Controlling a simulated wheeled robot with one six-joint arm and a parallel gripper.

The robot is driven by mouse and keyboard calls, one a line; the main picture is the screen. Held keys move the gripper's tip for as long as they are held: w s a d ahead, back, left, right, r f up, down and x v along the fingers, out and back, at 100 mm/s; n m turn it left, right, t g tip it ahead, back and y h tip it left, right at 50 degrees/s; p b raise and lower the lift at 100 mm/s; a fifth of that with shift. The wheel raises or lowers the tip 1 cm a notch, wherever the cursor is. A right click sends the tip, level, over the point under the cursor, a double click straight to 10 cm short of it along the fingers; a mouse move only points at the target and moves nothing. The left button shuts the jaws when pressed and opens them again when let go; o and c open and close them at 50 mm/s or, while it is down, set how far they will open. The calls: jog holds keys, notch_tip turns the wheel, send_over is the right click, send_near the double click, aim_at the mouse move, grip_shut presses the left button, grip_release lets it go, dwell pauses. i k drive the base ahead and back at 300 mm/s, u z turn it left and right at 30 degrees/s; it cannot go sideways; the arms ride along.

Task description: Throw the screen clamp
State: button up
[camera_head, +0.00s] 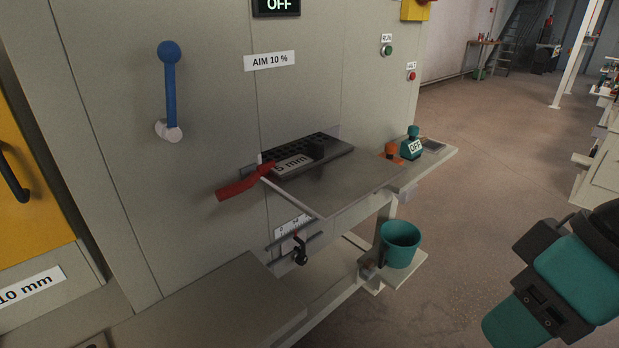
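The screen clamp appears as a red lever (243,183) at the left end of the dark perforated screen (325,142). Its red grip points down and left, and its other end meets a small light metal piece beside the screen. The screen carries a "5 mm" label and lies on the grey shelf (350,185) at the machine's front. A teal and black part of my arm shows at the lower right, well apart from the clamp. My gripper's fingers are not in view.
A blue-knobbed lever (170,85) stands upright on the panel. A small black handle (300,252) sits under a scale below the shelf. A teal bucket (399,245) stands on a low ledge. Open floor lies right.

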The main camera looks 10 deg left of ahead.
aim_at(223, 193)
jog(key=z, duration=1.25)
jog(key=k, duration=1.05)
jog(key=u, duration=1.65)
jog(key=i, duration=0.5)
jog(key=u, duration=0.1)
